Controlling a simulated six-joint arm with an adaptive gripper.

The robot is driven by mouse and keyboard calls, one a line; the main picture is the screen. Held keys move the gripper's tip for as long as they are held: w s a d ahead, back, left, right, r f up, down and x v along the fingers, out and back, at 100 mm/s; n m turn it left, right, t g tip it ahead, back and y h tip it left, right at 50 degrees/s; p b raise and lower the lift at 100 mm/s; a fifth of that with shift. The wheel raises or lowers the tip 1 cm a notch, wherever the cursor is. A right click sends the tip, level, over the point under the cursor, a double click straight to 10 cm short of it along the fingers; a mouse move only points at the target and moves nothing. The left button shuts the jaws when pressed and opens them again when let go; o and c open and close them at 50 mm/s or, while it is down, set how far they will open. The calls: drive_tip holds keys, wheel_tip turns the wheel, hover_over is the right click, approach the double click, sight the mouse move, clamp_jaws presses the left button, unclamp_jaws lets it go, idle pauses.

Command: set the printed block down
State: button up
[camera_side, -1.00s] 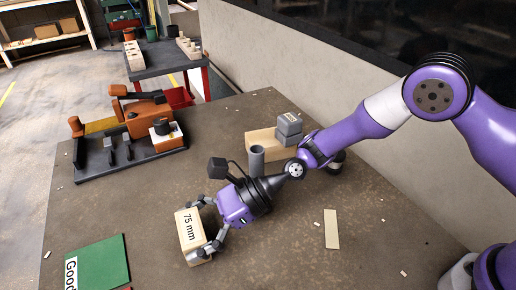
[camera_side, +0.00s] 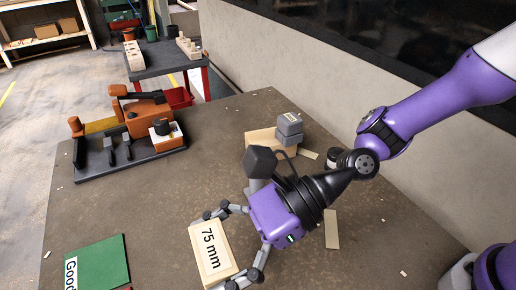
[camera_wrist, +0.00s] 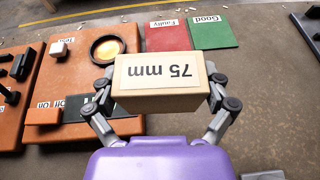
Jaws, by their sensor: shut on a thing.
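The printed block (camera_side: 212,254) is a tan block with a white label reading "75 mm". My gripper (camera_side: 228,246) is shut on it, one finger at each end. In the wrist view the block (camera_wrist: 160,84) sits between the fingertips of my gripper (camera_wrist: 162,90), its label upside down. The green mat (camera_side: 100,264), marked "Good", lies on the table left of the block in the side view. In the wrist view the green "Good" mat (camera_wrist: 213,32) and a red "Faulty" mat (camera_wrist: 167,37) lie beyond the block. I cannot tell how high the block is above the table.
An orange device on a dark base (camera_side: 130,158) stands at the back left. A wooden box (camera_side: 262,143) with grey blocks is behind my gripper. In the wrist view orange panels (camera_wrist: 70,75) with a round dish (camera_wrist: 107,48) lie left. Bare table lies between mat and device.

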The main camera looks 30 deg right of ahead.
drive_tip(key=shift+n+g, duration=0.5)
drive_tip(key=shift+g, duration=0.1)
drive_tip(key=d+f, duration=0.1)
drive_tip(key=d, duration=0.3)
drive_tip(key=d+f, duration=0.2)
drive_tip(key=d, duration=0.2)
drive_tip(key=d+f, duration=0.2)
drive_tip(key=d, duration=0.3)
drive_tip(key=shift+f, duration=2.05)
drive_tip(key=o, duration=0.8)
drive_tip(key=shift+f, duration=0.15)
drive_tip(key=shift+o, duration=0.3)
